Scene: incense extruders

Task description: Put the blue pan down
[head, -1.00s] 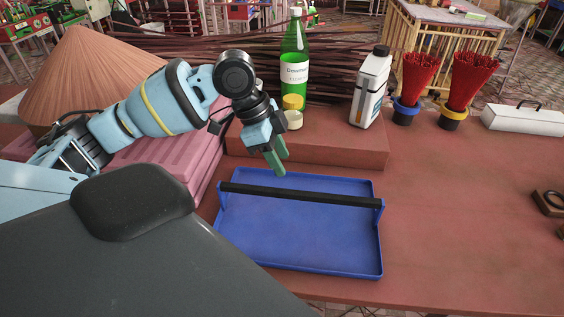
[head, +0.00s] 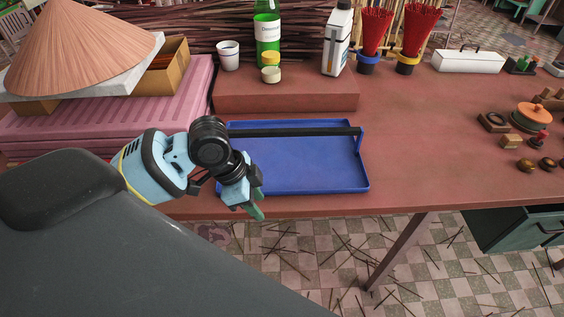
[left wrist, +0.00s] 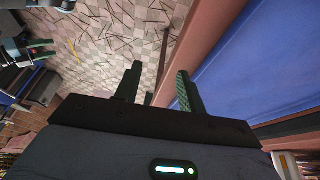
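The blue pan (head: 300,165) is a shallow rectangular tray with a black bar handle (head: 300,132) along its far side. It lies flat on the red-brown table, close to the front edge. My left gripper (head: 259,204) is at the pan's near left corner, by the table's front edge. In the left wrist view its two green fingers (left wrist: 160,72) are apart with nothing between them, and the blue pan (left wrist: 250,65) is beside them on the right. My right gripper (left wrist: 42,48) shows small at that view's upper left, its green fingers apart and empty.
A raised red-brown block (head: 290,97) stands behind the pan, with a green bottle (head: 267,42) and a white jug (head: 337,42) on it. Pink slabs (head: 110,120) with a conical hat (head: 80,45) lie at left.

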